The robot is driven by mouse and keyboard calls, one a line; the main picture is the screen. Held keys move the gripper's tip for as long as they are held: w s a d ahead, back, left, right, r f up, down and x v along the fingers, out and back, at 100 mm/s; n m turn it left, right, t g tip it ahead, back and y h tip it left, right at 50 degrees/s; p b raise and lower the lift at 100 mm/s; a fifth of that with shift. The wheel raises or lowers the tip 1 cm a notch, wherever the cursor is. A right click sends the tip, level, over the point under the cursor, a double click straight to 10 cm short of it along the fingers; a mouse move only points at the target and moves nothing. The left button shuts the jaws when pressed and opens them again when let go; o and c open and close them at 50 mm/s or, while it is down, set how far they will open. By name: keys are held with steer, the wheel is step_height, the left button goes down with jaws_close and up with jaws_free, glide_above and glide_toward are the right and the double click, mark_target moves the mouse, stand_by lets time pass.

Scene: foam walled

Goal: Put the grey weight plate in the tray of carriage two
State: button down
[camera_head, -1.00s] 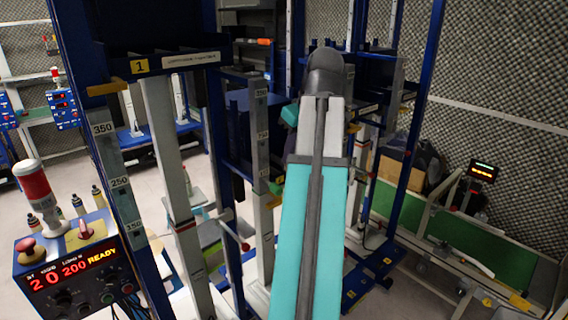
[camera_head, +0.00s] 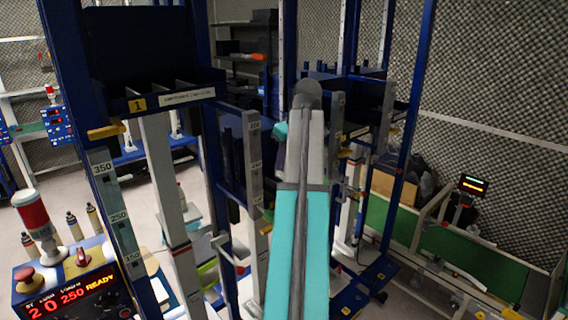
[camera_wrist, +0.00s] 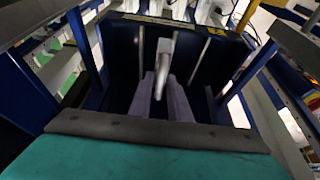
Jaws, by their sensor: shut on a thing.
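The grey weight plate (camera_wrist: 165,55) seems to be the light grey, edge-on shape in the wrist view. My gripper (camera_wrist: 162,80) is shut on it with two purple-grey fingers. Beneath and around them is a dark blue tray (camera_wrist: 122,62) with thin upright dividers. Whether the plate touches the tray floor I cannot tell. In the head view my teal arm reaches to a blue carriage (camera_head: 345,80) behind tray one, hiding the plate and most of the gripper. No number two is readable on that carriage.
A blue tray labelled 1 (camera_head: 180,96), with dividers, stands on the left. A control box (camera_head: 75,285) reads "2 0 250 READY". Blue uprights (camera_head: 408,140) flank the arm. A green conveyor (camera_head: 465,262) lies at right.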

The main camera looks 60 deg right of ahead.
steer(key=shift+w+d+f+p, duration=0.1)
steer(key=shift+w+d+p, duration=0.05)
steer(key=shift+w+d, duration=0.3)
steer(key=shift+w+d+p, duration=0.15)
steer(key=shift+w+d, duration=0.05)
steer(key=shift+d, duration=0.3)
steer(key=shift+f+p, duration=0.75)
steer(key=shift+f, duration=0.05)
steer(key=shift+f+p, duration=0.35)
steer(key=shift+f, duration=0.6)
steer(key=c, duration=1.7)
jaws_free()
steer(key=shift+f, duration=0.1)
steer(key=shift+o, duration=0.2)
steer(key=shift+s+r, duration=0.1)
steer(key=shift+r, duration=0.1)
